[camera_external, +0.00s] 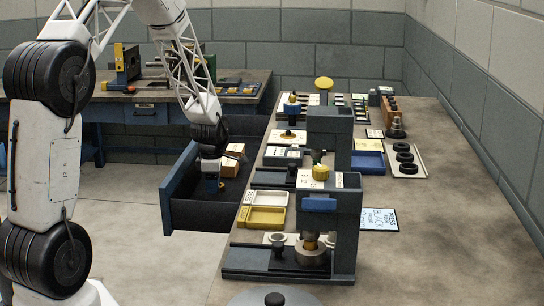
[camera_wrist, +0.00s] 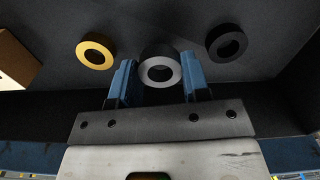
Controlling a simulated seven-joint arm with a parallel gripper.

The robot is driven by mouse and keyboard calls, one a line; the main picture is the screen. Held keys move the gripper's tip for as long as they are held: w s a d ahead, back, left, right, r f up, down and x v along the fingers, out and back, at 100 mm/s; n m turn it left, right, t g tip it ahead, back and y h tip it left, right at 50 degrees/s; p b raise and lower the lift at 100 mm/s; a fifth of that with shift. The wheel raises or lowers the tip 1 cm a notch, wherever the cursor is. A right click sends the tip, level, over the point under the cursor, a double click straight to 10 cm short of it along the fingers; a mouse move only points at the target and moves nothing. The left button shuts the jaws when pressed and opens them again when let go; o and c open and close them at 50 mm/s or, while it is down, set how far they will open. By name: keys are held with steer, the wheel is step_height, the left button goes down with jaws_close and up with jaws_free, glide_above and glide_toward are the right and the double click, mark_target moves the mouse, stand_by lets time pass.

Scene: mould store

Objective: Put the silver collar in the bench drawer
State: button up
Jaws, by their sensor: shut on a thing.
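The bench drawer (camera_external: 178,182) stands open at the left side of the bench, with a dark interior. My gripper (camera_external: 212,187) reaches down into it, near its front panel. In the wrist view my gripper (camera_wrist: 160,72) has its blue fingers on either side of the silver collar (camera_wrist: 175,73) and is shut on it. The collar is over the drawer's dark floor; whether it touches the floor I cannot tell. A gold collar (camera_wrist: 97,66) lies left of it and a black collar (camera_wrist: 213,44) right of it. The collars are hidden in the external view.
A cardboard box (camera_external: 229,166) sits in the drawer beside my gripper and shows at the left of the wrist view (camera_wrist: 14,62). The bench top (camera_external: 440,230) holds presses, a yellow tray (camera_external: 264,217) and black rings (camera_external: 404,157). Its right front is clear.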

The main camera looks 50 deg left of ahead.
steer(key=shift+f, duration=1.45)
steer(key=shift+f, duration=0.15)
steer(key=o, duration=1)
steer(key=shift+c, duration=0.2)
steer(key=shift+r, duration=6.15)
